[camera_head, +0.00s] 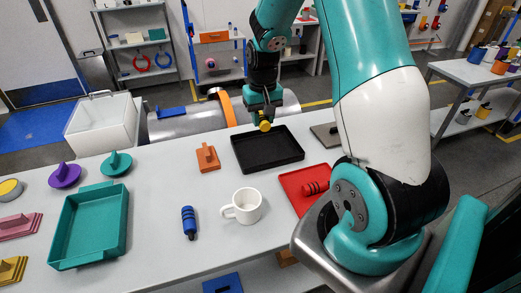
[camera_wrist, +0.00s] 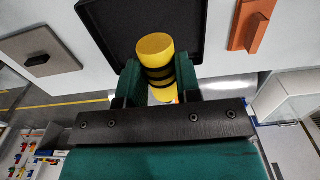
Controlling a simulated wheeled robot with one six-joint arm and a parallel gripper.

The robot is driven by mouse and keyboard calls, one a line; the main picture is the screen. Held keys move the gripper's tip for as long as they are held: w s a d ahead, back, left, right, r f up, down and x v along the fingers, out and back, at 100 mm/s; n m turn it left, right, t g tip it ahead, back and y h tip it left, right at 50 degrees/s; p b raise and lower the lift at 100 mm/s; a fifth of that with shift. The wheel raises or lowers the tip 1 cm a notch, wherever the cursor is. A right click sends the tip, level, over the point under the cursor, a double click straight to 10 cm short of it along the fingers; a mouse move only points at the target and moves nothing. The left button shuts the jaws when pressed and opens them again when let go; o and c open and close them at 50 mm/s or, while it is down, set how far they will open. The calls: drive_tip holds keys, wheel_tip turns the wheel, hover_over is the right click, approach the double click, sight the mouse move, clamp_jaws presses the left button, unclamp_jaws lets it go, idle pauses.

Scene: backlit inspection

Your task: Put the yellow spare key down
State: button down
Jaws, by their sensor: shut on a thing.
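The yellow spare key (camera_wrist: 155,47) is a yellow cylinder with black bands. My gripper (camera_wrist: 159,80) is shut on it, with one finger on each side. In the head view the key's yellow end (camera_head: 265,126) shows below my gripper (camera_head: 263,112), at the back edge of the black tray (camera_head: 272,172). The key looks held above the table; its exact height is hard to tell. In the wrist view the black tray (camera_wrist: 196,30) lies beyond the key, and the part behind the key is hidden.
The black tray looks empty. A white mug (camera_head: 246,206), blue cylinder (camera_head: 189,222) and teal tray (camera_head: 91,225) stand nearer. A grey plate (camera_head: 325,134) lies right.

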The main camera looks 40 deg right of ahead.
sight(262, 161)
wheel_tip(262, 161, down, 13)
drive_tip(key=shift+f+p, duration=0.2)
drive_tip(key=shift+p, duration=0.7)
drive_tip(key=shift+f, duration=0.1)
drive_tip(key=shift+f, duration=0.15)
drive_tip(key=c, duration=0.8)
unclamp_jaws()
drive_tip(key=shift+r, duration=0.2)
